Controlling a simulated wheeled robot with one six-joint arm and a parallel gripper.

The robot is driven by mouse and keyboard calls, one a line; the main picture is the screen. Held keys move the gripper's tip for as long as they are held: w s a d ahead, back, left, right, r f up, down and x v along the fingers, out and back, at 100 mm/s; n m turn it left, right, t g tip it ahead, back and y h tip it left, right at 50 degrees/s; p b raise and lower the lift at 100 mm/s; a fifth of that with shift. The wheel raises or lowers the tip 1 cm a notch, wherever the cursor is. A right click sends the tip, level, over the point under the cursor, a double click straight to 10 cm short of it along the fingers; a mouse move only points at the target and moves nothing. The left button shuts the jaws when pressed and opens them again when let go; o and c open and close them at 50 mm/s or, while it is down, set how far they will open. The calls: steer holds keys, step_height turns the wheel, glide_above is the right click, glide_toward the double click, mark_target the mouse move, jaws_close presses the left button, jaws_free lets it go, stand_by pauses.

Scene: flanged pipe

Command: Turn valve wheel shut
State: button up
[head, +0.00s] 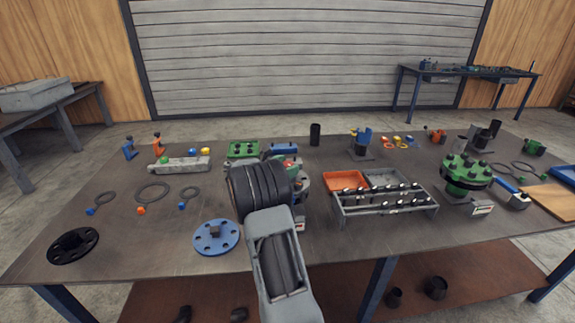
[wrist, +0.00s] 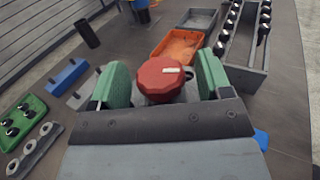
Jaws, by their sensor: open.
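The red valve wheel (wrist: 160,84) is a faceted knob with a pale mark on its top, seen in the wrist view. My gripper (wrist: 163,66) is open, with one green-padded finger on each side of the wheel. A small gap shows beside the right finger; whether the left finger touches the wheel I cannot tell. In the head view a bit of red (head: 290,162) shows beyond my arm, which hides most of the valve and my fingers.
An orange tray (head: 345,181) and a rack with several dark bolts (head: 385,208) stand right of the valve. A blue flange (head: 216,237) lies to the left in front. A green tray (head: 243,149) and a blue block (head: 283,147) lie behind.

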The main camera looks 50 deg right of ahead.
steer(key=shift+d, duration=0.25)
steer(key=c, duration=0.9)
